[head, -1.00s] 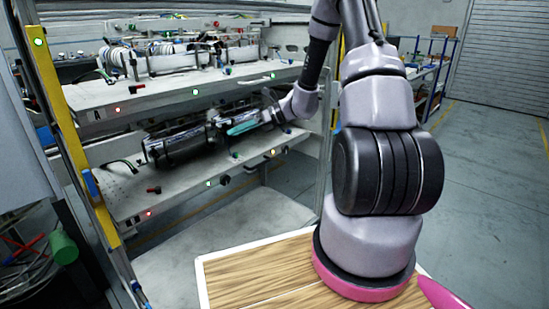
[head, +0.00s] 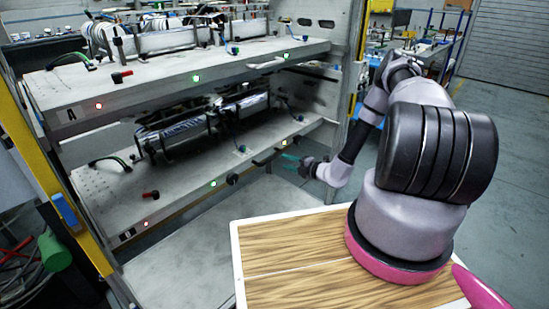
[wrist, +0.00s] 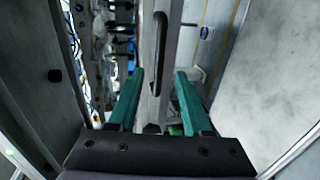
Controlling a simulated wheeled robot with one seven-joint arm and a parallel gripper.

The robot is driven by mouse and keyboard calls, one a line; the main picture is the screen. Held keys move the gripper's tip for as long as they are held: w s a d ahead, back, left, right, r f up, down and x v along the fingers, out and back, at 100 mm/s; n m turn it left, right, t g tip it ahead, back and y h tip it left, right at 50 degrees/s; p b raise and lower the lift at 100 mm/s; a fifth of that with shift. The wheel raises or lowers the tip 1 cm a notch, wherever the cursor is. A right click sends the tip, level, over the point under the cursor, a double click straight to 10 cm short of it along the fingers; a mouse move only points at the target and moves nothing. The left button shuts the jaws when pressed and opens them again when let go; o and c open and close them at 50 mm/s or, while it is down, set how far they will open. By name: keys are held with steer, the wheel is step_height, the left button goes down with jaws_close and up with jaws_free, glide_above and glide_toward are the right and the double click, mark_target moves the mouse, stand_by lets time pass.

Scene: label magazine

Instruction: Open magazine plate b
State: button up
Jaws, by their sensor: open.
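Magazine plate B (head: 190,202) is the lower grey shelf plate, with a "B" label at its front left corner. A dark bar handle (head: 263,159) is on its front edge, right of the middle. My gripper (head: 289,161), with teal fingers, is open just in front of and to the right of that edge. In the wrist view, a black bar handle (wrist: 160,45) lies lengthwise in line with the gap between my open fingers (wrist: 160,75). The gap holds nothing gripped, and the depth between fingers and handle is unclear.
Dark label units (head: 185,132) sit on plate B. A yellow post (head: 50,165) bounds the left.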

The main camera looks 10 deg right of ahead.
mark_target(274, 158)
steer(key=x, duration=0.8)
steer(key=shift+w+a, duration=0.25)
jaws_close()
stand_by(1.0)
